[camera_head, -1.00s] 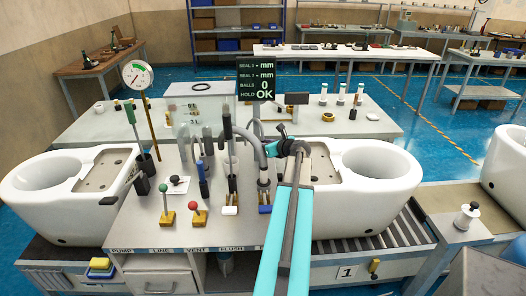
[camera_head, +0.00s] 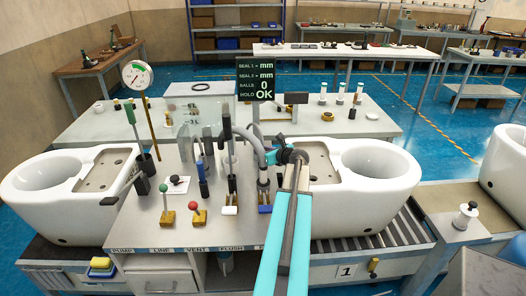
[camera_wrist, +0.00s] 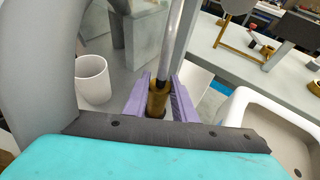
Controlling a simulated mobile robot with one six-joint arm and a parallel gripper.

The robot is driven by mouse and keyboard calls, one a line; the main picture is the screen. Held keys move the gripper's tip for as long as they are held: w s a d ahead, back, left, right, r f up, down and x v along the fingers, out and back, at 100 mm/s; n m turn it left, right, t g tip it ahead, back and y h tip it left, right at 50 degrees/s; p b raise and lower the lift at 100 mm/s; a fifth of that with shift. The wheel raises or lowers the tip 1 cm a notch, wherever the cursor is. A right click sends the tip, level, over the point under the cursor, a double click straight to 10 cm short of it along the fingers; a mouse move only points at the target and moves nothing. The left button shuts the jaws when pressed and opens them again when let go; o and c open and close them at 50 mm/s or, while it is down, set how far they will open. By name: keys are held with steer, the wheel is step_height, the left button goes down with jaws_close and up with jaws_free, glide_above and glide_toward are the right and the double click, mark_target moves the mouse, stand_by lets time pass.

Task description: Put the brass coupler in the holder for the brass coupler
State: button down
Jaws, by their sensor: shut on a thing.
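In the wrist view, the brass coupler (camera_wrist: 157,98) is a short brass-coloured cylinder at the lower end of a shiny metal tube. My gripper (camera_wrist: 160,96) has purple fingers closed on either side of it, with the coupler upright between them. In the head view, my gripper's fingers and the coupler are hard to make out near the curved grey hose, beside my turquoise wrist. I cannot tell which thing is the coupler's holder.
A grey curved hose (camera_head: 248,140) and several levers with coloured knobs, such as a red one (camera_head: 194,206), stand close left. A white toilet bowl (camera_head: 375,190) stands at right. A white cup (camera_wrist: 92,80) shows in the wrist view.

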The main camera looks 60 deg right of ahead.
steer(key=shift+f, duration=0.15)
steer(key=c, duration=1.5)
jaws_free()
steer(key=shift+o, duration=0.2)
steer(key=shift+r, duration=0.2)
steer(key=b+v, duration=0.2)
steer(key=v, duration=1)
steer(key=shift+b, duration=0.35)
